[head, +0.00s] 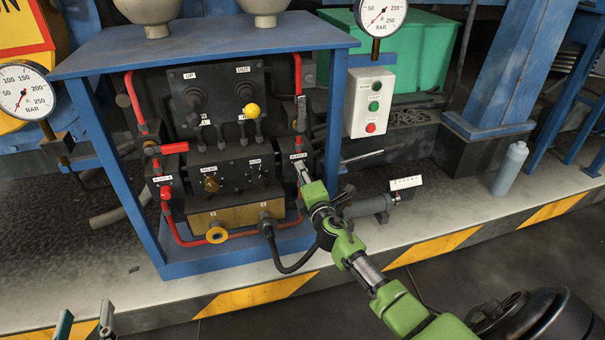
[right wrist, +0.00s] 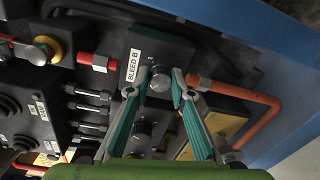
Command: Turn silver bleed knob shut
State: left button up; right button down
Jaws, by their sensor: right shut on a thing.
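The silver bleed knob (right wrist: 160,80) sits beside the white "BLEED B" label (right wrist: 134,66) on a dark block in the right wrist view. My right gripper (right wrist: 161,88) has its teal fingertips on either side of this knob and is shut on it. In the head view my right gripper (head: 301,170) reaches the right side of the blue-framed panel and covers the knob there. My left gripper (head: 84,318) shows only its fingertips at the lower left edge, spread apart and empty, away from the panel.
A blue frame (head: 337,110) encloses the panel, with red pipes, a yellow knob (head: 251,110) and a black hose (head: 290,268). A white button box (head: 370,102) and pressure gauge (head: 381,15) are at right. A grey bottle (head: 510,168) stands on the ledge.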

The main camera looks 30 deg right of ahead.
jog(key=c, duration=1.8)
grip_release()
jog(key=v, duration=1.2)
